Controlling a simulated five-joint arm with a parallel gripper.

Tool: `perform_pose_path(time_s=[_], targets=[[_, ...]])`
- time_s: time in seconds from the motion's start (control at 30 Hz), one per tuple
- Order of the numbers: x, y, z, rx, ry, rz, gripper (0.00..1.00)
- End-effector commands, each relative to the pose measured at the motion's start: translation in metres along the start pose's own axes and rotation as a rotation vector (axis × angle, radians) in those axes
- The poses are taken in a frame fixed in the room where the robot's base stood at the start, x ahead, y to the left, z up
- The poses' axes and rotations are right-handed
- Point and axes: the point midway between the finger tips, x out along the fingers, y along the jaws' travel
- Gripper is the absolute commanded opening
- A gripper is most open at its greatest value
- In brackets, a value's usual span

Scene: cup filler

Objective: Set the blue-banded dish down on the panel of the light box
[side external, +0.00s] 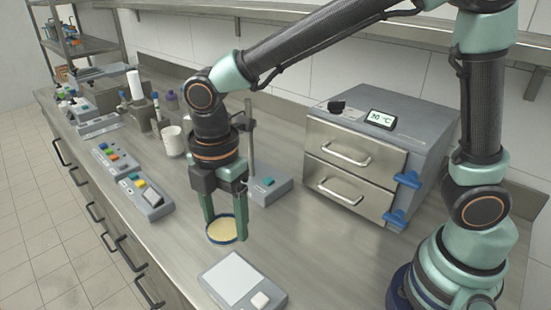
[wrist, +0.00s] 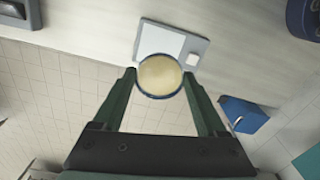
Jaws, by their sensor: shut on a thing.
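The blue-banded dish (side external: 222,230) is a shallow round dish with pale yellow contents and a dark blue rim. My gripper (side external: 226,222) is shut on it, one green finger on each side, and holds it roughly level above the counter. In the wrist view the dish (wrist: 160,76) sits between the tips of my gripper (wrist: 160,80). The light box (side external: 243,281) is a grey box with a white panel and a white square button at its near right. In the side view it lies in front of the dish; in the wrist view the dish overlaps the lower part of its panel (wrist: 162,38).
A two-drawer oven (side external: 355,160) with blue latches stands at the back right. A grey stand (side external: 268,188) with an upright rod is behind my gripper. Button boxes (side external: 147,196), a white cup (side external: 172,141) and bottles are to the left. The counter around the light box is clear.

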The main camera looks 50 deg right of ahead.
Motion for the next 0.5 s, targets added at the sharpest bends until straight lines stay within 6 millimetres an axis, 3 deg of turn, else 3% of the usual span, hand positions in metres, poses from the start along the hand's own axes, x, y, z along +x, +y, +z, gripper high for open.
perform_pose_path(time_s=[0.1, 0.3, 0.5], targets=[[0.032, -0.001, 0.001, 0.0, -0.003, -0.007, 0.22], [0.073, -0.002, 0.001, 0.0, -0.002, -0.005, 0.22], [0.089, 0.0, 0.001, 0.0, 0.0, -0.001, 0.22]])
